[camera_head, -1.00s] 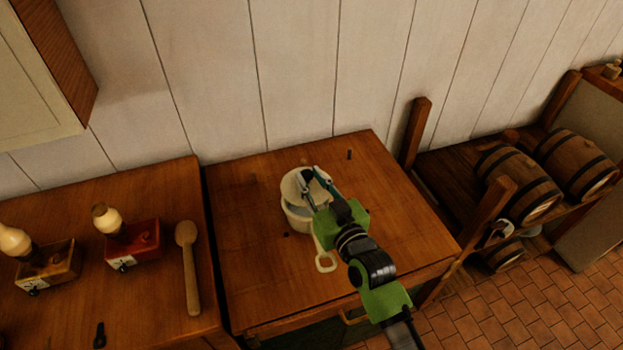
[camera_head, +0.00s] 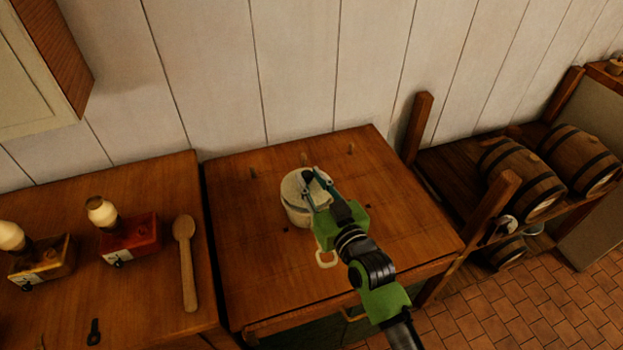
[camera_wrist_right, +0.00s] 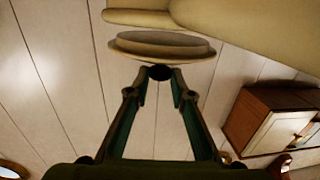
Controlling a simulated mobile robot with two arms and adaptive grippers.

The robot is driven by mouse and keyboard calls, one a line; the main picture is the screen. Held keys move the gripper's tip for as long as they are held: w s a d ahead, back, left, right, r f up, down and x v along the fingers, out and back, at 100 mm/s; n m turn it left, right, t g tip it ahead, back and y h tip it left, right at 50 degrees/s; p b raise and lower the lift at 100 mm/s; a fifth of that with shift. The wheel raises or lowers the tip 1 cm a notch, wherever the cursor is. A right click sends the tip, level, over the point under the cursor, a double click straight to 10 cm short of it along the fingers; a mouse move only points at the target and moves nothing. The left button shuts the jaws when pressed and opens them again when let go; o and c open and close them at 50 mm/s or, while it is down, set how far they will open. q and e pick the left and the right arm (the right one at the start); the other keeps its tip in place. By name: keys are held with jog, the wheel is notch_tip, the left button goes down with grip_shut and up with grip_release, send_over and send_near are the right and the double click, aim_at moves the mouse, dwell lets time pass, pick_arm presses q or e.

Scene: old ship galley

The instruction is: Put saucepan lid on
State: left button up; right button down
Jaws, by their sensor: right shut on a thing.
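The cream saucepan (camera_head: 296,214) stands on the wooden table, its handle (camera_head: 326,259) pointing toward the front edge. My right gripper (camera_head: 312,182) is over the pan, shut on the dark knob of the saucepan lid (camera_head: 292,186). In the right wrist view the fingertips (camera_wrist_right: 160,74) pinch the knob, and the lid (camera_wrist_right: 160,46) is seen nearly edge-on. The saucepan (camera_wrist_right: 135,17) shows beyond the lid at the top of that view. The lid is at the pan's mouth; I cannot tell whether it rests fully on the rim. My left gripper is not in view.
The table (camera_head: 240,260) is mostly clear around the pan, with small pegs at the back. Barrels (camera_head: 520,180) lie on a rack at right.

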jog(key=shift+f+b, duration=0.65)
jog(key=shift+f, duration=0.35)
jog(key=c, duration=1.7)
grip_release()
jog(key=shift+s, duration=0.1)
jog(key=v, duration=1.1)
jog(key=shift+s+d, duration=0.2)
jog(key=shift+s, duration=0.2)
